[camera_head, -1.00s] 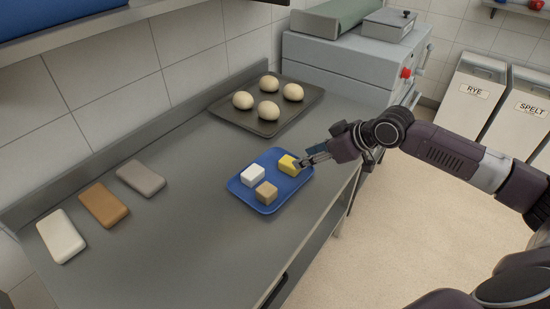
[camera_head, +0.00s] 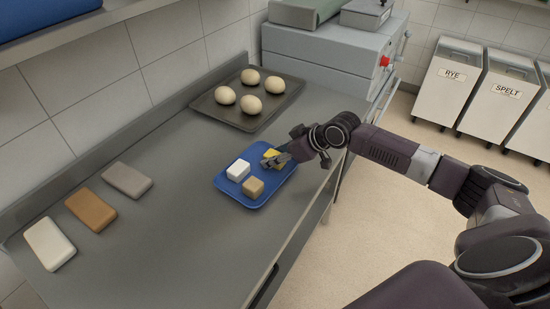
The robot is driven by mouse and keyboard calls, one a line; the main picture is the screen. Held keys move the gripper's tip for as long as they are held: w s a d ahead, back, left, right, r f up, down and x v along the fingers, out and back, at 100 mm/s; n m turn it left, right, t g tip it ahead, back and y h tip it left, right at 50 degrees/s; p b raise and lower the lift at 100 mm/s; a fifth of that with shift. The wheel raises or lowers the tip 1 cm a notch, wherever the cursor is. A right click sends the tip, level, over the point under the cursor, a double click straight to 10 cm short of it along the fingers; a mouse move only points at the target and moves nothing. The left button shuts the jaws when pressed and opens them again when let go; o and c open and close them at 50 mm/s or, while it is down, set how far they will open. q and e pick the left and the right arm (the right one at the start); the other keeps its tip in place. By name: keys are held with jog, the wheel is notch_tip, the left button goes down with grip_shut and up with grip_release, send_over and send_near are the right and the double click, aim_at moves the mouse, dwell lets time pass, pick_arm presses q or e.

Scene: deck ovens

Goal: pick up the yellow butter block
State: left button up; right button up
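The yellow butter block (camera_head: 270,153) is on the blue tray (camera_head: 226,182), near its far right corner. My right gripper (camera_head: 270,160) reaches in from the right at the block and covers much of it. Its fingers are small and overlap the block, so I cannot tell whether they are closed on it, or whether the block touches the tray. A white block (camera_head: 238,170) and a tan block (camera_head: 253,187) sit on the same tray, left of and in front of the gripper. My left gripper is not in view.
A dark baking tray (camera_head: 212,108) with several dough balls stands behind the blue tray. White, orange-brown and grey slabs (camera_head: 127,180) lie at the counter's left. A grey machine (camera_head: 325,65) stands at the back. Labelled bins (camera_head: 497,100) stand at the right. The counter's front middle is clear.

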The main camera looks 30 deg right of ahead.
jog(key=c, duration=1)
jog(key=shift+o, duration=0.2)
jog(key=shift+r, duration=0.1)
